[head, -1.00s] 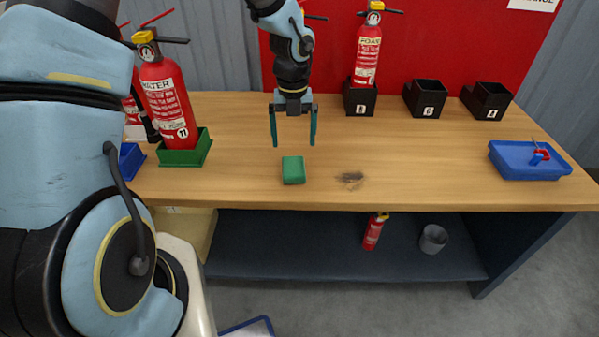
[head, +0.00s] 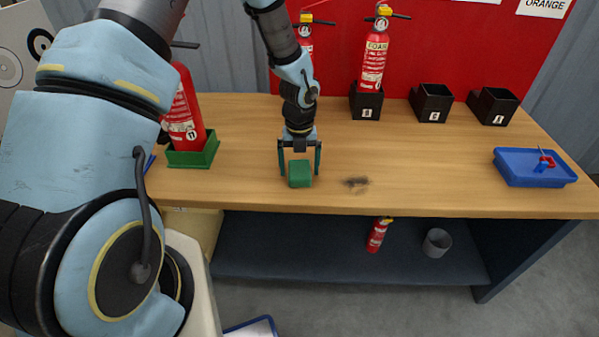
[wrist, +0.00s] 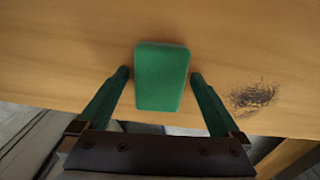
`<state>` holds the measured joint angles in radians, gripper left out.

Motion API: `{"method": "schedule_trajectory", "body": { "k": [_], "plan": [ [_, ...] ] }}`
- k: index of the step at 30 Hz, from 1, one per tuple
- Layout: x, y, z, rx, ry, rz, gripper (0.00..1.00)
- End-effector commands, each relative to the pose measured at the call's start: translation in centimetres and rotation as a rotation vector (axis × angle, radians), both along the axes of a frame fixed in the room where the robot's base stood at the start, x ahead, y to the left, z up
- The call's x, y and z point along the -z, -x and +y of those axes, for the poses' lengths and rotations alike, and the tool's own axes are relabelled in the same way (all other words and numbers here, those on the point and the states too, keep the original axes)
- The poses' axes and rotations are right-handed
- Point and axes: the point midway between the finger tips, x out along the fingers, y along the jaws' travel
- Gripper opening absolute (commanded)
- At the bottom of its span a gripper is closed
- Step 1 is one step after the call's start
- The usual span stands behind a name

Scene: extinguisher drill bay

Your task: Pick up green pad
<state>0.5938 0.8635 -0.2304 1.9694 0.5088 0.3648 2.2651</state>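The green pad (head: 300,175) lies on the wooden bench top near its front edge. It also shows in the wrist view (wrist: 161,76), between and slightly beyond my fingertips. My gripper (head: 300,174) is open, low over the bench, with one finger on each side of the pad. In the wrist view my gripper (wrist: 160,75) shows a gap between each finger and the pad. I cannot tell exactly how high the fingertips are above the bench.
A dark smudge (head: 356,182) marks the bench right of the pad. A green tray (head: 196,155) with a red extinguisher (head: 184,115) stands left. Black holders (head: 431,103) line the back, one holding a foam extinguisher (head: 374,58). A blue tray (head: 534,175) sits right. The bench around the pad is clear.

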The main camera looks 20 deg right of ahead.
Motion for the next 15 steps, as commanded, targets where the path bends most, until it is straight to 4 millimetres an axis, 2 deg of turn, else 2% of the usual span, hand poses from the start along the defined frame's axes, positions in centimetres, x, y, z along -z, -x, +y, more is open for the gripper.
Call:
{"method": "schedule_trajectory", "body": {
  "k": [2, 15],
  "plan": [
    [-0.01, 0.0, 0.0, 0.0, 0.0, 0.0, 0.91],
    [-0.03, 0.0, 0.0, 0.0, 0.0, 0.0, 0.41]
  ]
}}
